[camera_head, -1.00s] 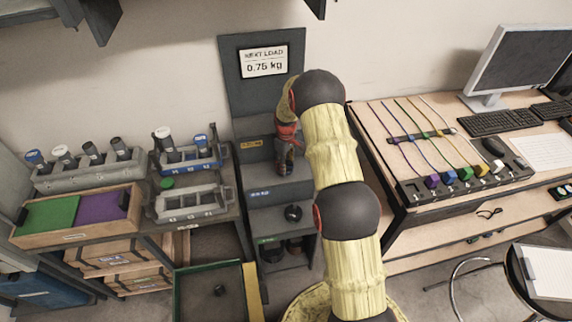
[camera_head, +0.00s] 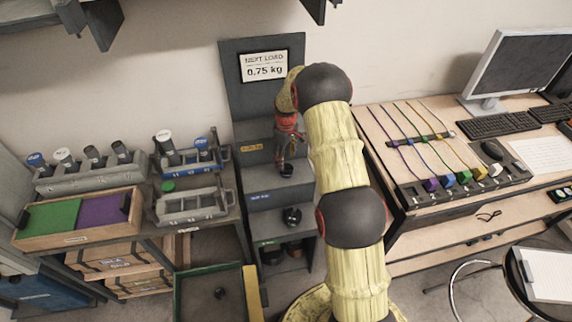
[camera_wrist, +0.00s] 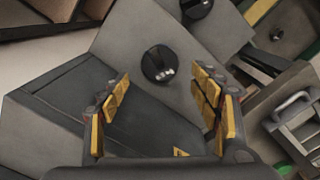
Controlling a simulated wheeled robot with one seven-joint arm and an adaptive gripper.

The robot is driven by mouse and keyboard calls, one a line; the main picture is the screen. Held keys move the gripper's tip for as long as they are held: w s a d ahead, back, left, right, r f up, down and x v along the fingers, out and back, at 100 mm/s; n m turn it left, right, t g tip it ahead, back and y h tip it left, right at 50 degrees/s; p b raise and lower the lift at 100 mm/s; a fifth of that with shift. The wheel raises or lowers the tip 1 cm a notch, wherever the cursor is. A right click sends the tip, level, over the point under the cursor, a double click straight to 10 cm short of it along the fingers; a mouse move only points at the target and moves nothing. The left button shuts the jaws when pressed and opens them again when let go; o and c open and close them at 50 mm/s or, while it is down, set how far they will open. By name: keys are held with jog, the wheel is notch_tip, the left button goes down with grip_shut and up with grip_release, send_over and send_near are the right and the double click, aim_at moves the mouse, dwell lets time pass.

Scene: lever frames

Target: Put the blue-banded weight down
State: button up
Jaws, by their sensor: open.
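A dark round weight (camera_head: 286,171) stands on the stand's middle step (camera_head: 271,180), the one with a blue label on its front. My gripper (camera_head: 289,151) is just above and behind it, with its fingers pointing down. In the wrist view the same weight (camera_wrist: 158,65) shows as a black disc on the grey step, in the gap between the spread yellow-padded fingertips of my gripper (camera_wrist: 160,80). The jaws are open and appear apart from the weight. I cannot make out a blue band on it in either view.
Another dark weight (camera_head: 291,216) stands on the lower step. A sign (camera_head: 264,66) reads "0.75 kg". Racks of cylinders (camera_head: 90,168) and a green and purple tray (camera_head: 78,213) lie left. A desk (camera_head: 420,150) with coloured cords is close on the right.

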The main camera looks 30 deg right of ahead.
jog(key=s+a+r+m+t, duration=0.1)
jog(key=s+a+r, duration=0.15)
jog(key=r, duration=0.85)
jog(key=s+a+r, duration=0.2)
jog(key=a+r, duration=0.1)
jog(key=r, duration=0.7)
jog(key=s+a+r+m+t, duration=0.1)
jog(key=s+a+r, duration=0.2)
jog(key=s+r, duration=0.25)
jog(key=s+a+r+t, duration=0.1)
jog(key=s+a+r, duration=0.25)
jog(key=r, duration=0.25)
jog(key=s+a+r+m+t, duration=0.1)
jog(key=s+a, duration=0.1)
jog(key=s, duration=0.6)
jog(key=s+a+r+m, duration=0.1)
jog(key=s+a+r, duration=0.1)
jog(key=s, duration=0.6)
jog(key=s+a+r+m+t, duration=0.1)
jog(key=s+a, duration=0.2)
jog(key=s, duration=0.6)
jog(key=shift+a+r+t+p, duration=0.2)
jog(key=shift+r+t+p, duration=0.05)
jog(key=shift+t+p, duration=0.05)
jog(key=shift+w, duration=0.1)
